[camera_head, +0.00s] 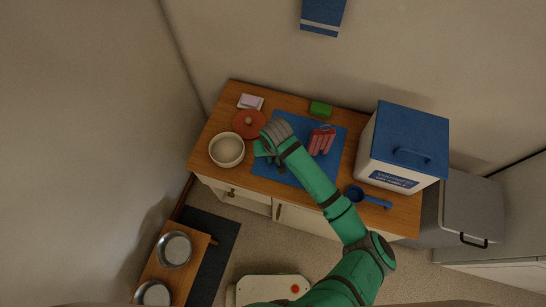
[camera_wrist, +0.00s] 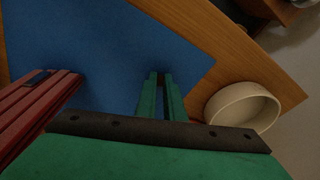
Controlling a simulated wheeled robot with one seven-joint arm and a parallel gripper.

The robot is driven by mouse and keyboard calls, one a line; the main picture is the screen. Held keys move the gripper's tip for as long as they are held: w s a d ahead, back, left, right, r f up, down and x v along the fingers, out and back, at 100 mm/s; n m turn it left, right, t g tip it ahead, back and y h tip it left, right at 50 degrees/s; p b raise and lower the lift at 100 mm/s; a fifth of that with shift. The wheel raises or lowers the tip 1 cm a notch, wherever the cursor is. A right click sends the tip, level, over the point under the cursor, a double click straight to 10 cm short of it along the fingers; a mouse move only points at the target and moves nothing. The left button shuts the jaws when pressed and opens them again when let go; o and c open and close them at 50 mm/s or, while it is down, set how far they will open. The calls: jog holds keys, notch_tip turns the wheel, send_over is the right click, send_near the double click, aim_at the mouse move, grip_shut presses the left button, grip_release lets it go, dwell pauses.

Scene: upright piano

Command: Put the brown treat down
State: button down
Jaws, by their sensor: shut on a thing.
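My gripper (camera_head: 262,149) is over the left part of the blue mat (camera_head: 263,170), just right of the cream bowl (camera_head: 226,160). In the wrist view my gripper's two green fingers (camera_wrist: 160,78) are close together above the mat (camera_wrist: 75,35), with a narrow dark gap between them. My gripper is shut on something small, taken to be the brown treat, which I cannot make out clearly. The cream bowl shows at the lower right of the wrist view (camera_wrist: 243,106). I cannot judge the fingertips' height over the mat.
Red sticks (camera_head: 321,139) lie on the mat's right side. A round red lid (camera_head: 249,124) and a green block (camera_head: 320,108) are at the back. A blue scoop (camera_head: 369,197) and a white bin with blue lid (camera_head: 403,147) stand right. The mat's front is largely clear.

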jog(key=shift+f, duration=0.15)
jog(key=c, duration=1.8)
grip_release()
jog(key=shift+c, duration=0.2)
